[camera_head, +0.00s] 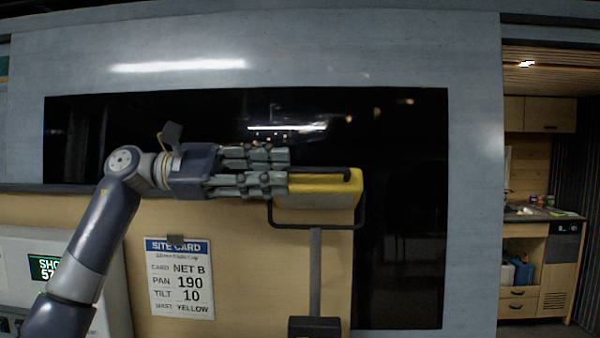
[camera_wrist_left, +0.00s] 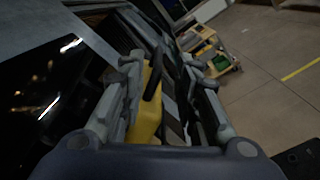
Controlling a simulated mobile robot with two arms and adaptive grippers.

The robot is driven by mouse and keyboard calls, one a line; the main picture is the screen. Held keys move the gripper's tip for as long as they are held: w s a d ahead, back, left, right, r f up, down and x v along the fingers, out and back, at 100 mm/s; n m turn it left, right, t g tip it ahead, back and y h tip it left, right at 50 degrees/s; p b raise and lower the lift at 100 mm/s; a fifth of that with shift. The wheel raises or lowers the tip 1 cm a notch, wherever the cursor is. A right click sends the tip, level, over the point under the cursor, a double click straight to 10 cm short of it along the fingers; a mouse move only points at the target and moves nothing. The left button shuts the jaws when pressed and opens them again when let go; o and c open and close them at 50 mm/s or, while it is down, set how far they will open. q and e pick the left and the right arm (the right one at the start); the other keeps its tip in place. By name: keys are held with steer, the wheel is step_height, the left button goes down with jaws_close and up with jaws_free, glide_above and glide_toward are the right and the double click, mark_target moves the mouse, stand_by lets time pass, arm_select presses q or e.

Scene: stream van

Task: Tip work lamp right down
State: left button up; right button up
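The work lamp (camera_head: 322,188) has a yellow body, a black bar along its top and a dark U-shaped bracket on a grey post. It stands in front of the dark window, right of centre in the head view. My left gripper (camera_head: 289,171) reaches in from the left with its fingers at the lamp's left end. In the left wrist view the yellow lamp (camera_wrist_left: 147,108) and its black bar lie between the two spread fingers (camera_wrist_left: 165,75). The fingers look open; contact with the lamp cannot be made out. My right gripper is not in view.
A site card (camera_head: 180,278) reading NET B, PAN 190, TILT 10 hangs on the wooden panel below my left arm. A grey unit with a green display (camera_head: 45,267) is at the lower left. A kitchenette (camera_head: 540,255) stands at the far right.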

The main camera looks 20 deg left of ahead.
arm_select(q)
steer(key=s+a, duration=0.1)
steer(key=a, duration=0.5)
steer(key=shift+s, duration=0.15)
steer(key=shift+f, duration=0.1)
